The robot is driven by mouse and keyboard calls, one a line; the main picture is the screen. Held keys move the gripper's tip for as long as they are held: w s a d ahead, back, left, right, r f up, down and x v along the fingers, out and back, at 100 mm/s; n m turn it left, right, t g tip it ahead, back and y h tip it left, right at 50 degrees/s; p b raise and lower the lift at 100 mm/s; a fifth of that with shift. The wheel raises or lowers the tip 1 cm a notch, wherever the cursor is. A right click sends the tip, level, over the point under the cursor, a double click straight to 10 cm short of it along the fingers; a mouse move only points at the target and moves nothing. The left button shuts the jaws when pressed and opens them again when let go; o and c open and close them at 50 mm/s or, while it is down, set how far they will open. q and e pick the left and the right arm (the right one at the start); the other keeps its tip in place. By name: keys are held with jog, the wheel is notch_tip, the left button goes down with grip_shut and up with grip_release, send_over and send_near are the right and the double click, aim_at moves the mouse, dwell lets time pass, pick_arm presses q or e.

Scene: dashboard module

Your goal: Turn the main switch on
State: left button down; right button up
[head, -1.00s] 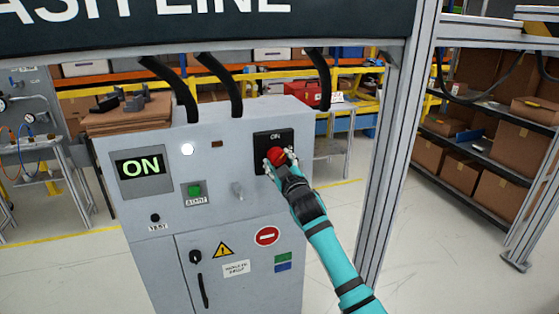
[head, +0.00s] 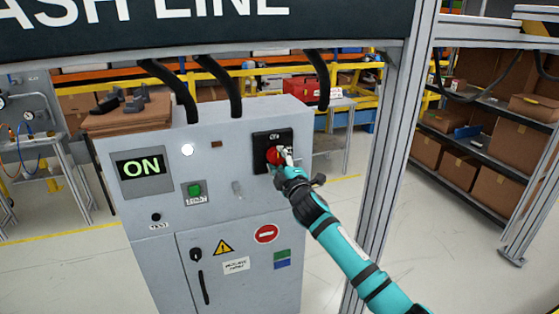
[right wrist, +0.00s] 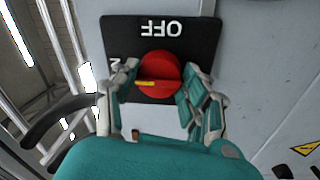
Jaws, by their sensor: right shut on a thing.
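The main switch is a red rotary knob (head: 272,156) on a black plate (head: 260,141) at the upper right of the grey cabinet's front. In the right wrist view the knob (right wrist: 158,72) has a yellow mark pointing left, towards a partly covered label ending in "N". An upside-down "OFF" shows above the knob there. My right gripper (head: 281,158) is shut on the knob, with a finger on either side in the wrist view (right wrist: 160,95). The cabinet's display (head: 140,167) reads "ON" in green. My left gripper is not in view.
A metal post (head: 395,150) stands right of the cabinet. Shelves with boxes (head: 458,163) stand farther right.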

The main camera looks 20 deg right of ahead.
jog(key=shift+f, duration=0.1)
dwell(0.4)
jog(key=o, duration=1.2)
jog(key=shift+c, duration=0.2)
jog(key=s, duration=1.2)
jog(key=shift+d+f, duration=0.15)
jog(key=shift+f, duration=0.2)
